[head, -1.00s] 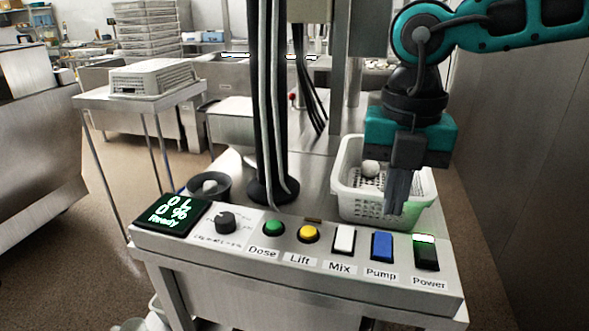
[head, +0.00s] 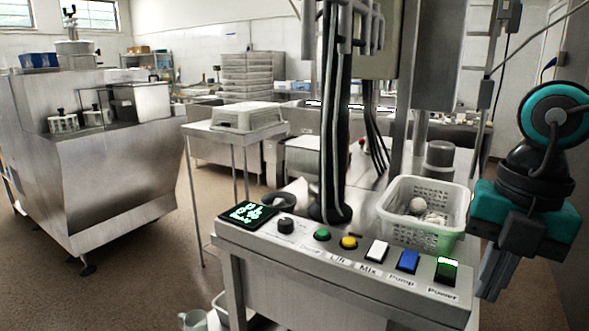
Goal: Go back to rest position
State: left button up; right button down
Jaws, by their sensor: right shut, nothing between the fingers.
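My right gripper (head: 494,276) hangs at the right side of the head view, pointing down. It is shut and empty, beside the right end of the control panel (head: 330,262) and apart from the basket. The white perforated basket (head: 428,238) stands on the steel machine top behind the panel, with pale round items (head: 418,206) in it. The panel has a lit green display (head: 248,213), a dark knob, green and yellow buttons, and white, blue and lit green Power (head: 446,270) switches. My left gripper is out of view.
A black column (head: 335,120) with cables rises behind the panel. A large steel machine (head: 110,185) stands at the left. Open floor (head: 140,290) lies between it and the panel. A wall is close at the right.

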jog(key=w+d+f+m+t+y, duration=0.3)
jog(key=w+d+m+t+y, duration=0.35)
jog(key=m+t, duration=0.7)
jog(key=s+d+f+m+t+h, duration=0.25)
jog(key=d+f+m+h, duration=0.35)
jog(key=f+m+h, duration=0.4)
jog(key=s+a+f+m+g, duration=0.35)
jog(key=s+f+g, duration=0.4)
jog(key=f, duration=0.35)
jog(key=s+a+f+g+y, duration=0.3)
jog(key=s+a+f+g, duration=0.2)
jog(key=s+a, duration=0.6)
jog(key=w+a+f+t+y+p, duration=0.1)
jog(key=w+a+f+t, duration=0.2)
jog(key=w+f+t, duration=0.4)
jog(key=shift+x, duration=0.95)
